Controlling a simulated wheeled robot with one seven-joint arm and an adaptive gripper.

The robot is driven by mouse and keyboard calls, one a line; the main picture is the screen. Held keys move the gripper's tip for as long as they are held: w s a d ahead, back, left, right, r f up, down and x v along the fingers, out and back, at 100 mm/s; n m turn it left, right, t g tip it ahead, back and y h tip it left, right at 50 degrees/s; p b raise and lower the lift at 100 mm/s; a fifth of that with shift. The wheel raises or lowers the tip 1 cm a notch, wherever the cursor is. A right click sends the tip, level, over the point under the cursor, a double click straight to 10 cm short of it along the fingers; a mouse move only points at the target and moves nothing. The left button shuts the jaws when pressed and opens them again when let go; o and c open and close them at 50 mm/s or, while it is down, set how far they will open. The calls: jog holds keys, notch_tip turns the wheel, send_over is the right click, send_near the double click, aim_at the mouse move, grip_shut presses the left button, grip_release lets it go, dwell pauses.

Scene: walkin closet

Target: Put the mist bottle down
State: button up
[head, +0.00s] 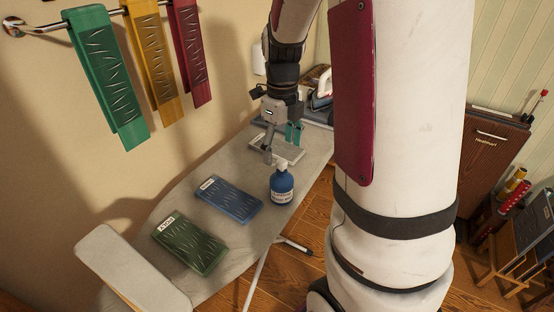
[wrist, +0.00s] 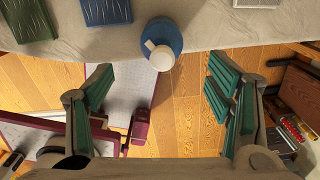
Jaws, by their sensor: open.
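The mist bottle (head: 281,187) is blue with a white top and a pale label. It stands upright on the ironing board (head: 232,167), near the board's edge. It also shows from above in the wrist view (wrist: 163,42), beyond and between my fingertips. My gripper (head: 281,145) is above the board, behind the bottle in the head view. In the wrist view my gripper (wrist: 158,85) has its two green-padded fingers wide apart, with nothing between them. The bottle is apart from both fingers.
A blue folded cloth (head: 228,200), a green folded cloth (head: 189,243) and a grey one (head: 276,147) lie on the board. An iron (head: 321,92) stands at its far end. Green, yellow and red cloths hang from a wall rail (head: 60,24). A brown cabinet (head: 490,155) stands right.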

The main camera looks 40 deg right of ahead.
jog(key=s+a+r+n+t, duration=0.2)
jog(key=s+a+r+n, duration=0.4)
jog(key=n, duration=1)
jog(key=s+a+r+n+t, duration=0.2)
jog(key=s+a+r+n, duration=0.4)
jog(key=n, duration=1.1)
jog(key=s+a, duration=0.3)
jog(key=a, duration=0.2)
jog(key=shift+s+a+r+n+t, duration=0.25)
jog(key=shift+s+r+n+t, duration=0.05)
jog(key=shift+s+r, duration=0.1)
jog(key=shift+c, duration=0.6)
grip_shut()
